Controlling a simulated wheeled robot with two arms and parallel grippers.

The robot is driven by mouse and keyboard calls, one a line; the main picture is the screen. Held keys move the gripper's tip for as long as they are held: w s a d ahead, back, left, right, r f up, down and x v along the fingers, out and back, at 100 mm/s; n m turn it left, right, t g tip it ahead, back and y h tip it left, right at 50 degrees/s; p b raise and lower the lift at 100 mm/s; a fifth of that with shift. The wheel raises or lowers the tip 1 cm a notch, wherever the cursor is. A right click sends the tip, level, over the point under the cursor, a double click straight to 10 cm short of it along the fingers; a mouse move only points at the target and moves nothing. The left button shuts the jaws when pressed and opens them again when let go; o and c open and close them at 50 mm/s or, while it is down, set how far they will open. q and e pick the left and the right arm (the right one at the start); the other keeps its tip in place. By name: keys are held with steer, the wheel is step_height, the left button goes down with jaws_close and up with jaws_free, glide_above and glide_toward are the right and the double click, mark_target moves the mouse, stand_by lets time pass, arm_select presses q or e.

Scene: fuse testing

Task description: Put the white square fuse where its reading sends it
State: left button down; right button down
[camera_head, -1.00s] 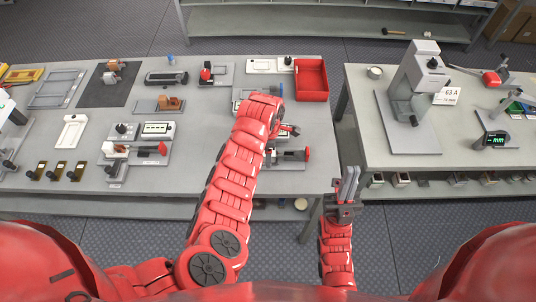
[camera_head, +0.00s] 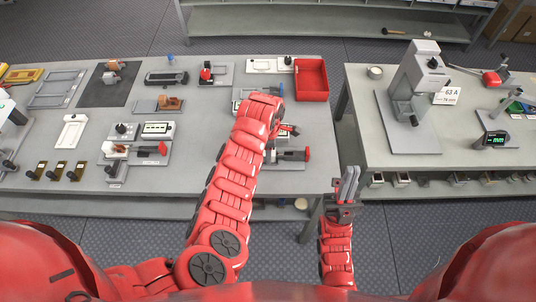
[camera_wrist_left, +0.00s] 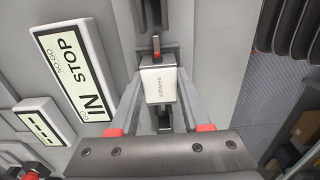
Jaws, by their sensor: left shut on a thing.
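The white square fuse (camera_wrist_left: 159,86) is between the fingers of my left gripper (camera_wrist_left: 160,80) in the left wrist view. The gripper is shut on it, and small print shows on its face. A grey fixture with a red piece (camera_wrist_left: 156,45) is just beyond the fuse; I cannot tell whether they touch. A lit display (camera_wrist_left: 70,62) to the left shows "IN", "STOP" and "NO GO". In the head view my left arm hides the gripper and fuse over a tester with a red-ended lever (camera_head: 292,154). My right gripper (camera_head: 349,181) points up between the tables, fingers close together.
A second display (camera_wrist_left: 40,124) shows dashes. In the head view, a red bin (camera_head: 311,80) stands at the back right of the left table. Another lever tester (camera_head: 135,150) and a white tray (camera_head: 72,131) lie left of my arm. A press (camera_head: 413,90) stands on the right table.

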arm_select(q)
steer(key=shift+r+p, duration=2.6)
steer(key=shift+r, duration=0.2)
steer(key=shift+r+p, duration=1.8)
steer(key=shift+r, duration=0.4)
